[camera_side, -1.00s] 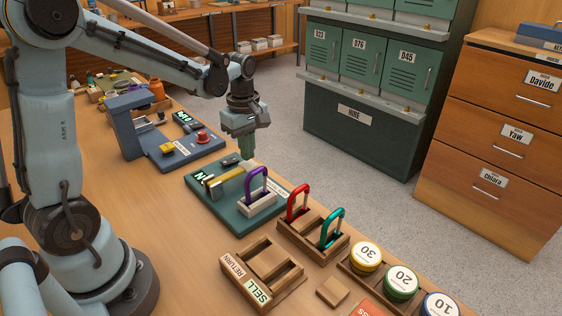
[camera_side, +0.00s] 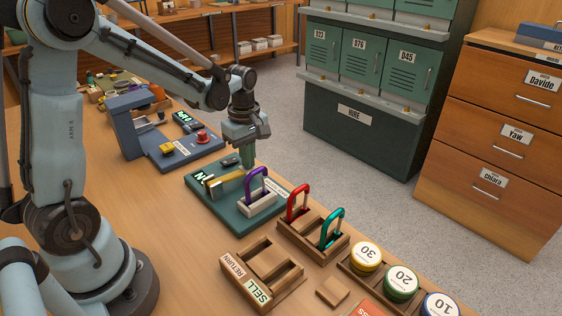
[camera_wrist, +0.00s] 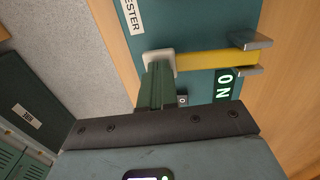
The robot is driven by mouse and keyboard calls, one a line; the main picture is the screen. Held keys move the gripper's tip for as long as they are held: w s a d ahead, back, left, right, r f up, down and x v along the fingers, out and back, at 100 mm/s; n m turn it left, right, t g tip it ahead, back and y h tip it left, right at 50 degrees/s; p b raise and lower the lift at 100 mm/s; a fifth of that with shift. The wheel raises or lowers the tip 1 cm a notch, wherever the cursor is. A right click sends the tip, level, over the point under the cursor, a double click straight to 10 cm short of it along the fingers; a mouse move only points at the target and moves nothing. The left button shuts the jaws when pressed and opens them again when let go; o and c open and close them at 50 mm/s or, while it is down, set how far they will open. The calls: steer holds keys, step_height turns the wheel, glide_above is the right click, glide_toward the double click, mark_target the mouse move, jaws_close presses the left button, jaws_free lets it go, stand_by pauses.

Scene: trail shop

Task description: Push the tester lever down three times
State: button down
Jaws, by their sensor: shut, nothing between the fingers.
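The tester is a dark green base (camera_side: 224,213) on the bench, with a yellow lever (camera_side: 228,178) and an ON display (camera_side: 201,177). In the wrist view the lever (camera_wrist: 205,59) runs from a grey bracket to a pale pad (camera_wrist: 158,57) at its free end. A purple carabiner (camera_side: 265,178) stands upright in a pale block on the base. My gripper (camera_side: 247,166) is shut and empty, pointing down at the lever's free end. In the wrist view its green fingers (camera_wrist: 157,84) overlap the pad and appear to touch it.
Red (camera_side: 291,203) and teal (camera_side: 326,230) carabiners stand in a wooden rack nearby. A RETURN/SELL tray (camera_side: 292,278) sits in front. A blue-grey device with a red button (camera_side: 202,137) stands behind on the bench. The floor lies beyond the bench edge.

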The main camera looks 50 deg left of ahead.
steer(key=shift+f, duration=0.45)
stand_by(1.0)
steer(key=shift+r, duration=1.75)
steer(key=shift+r, duration=0.1)
steer(key=shift+r, duration=2.4)
steer(key=shift+f, duration=2.5)
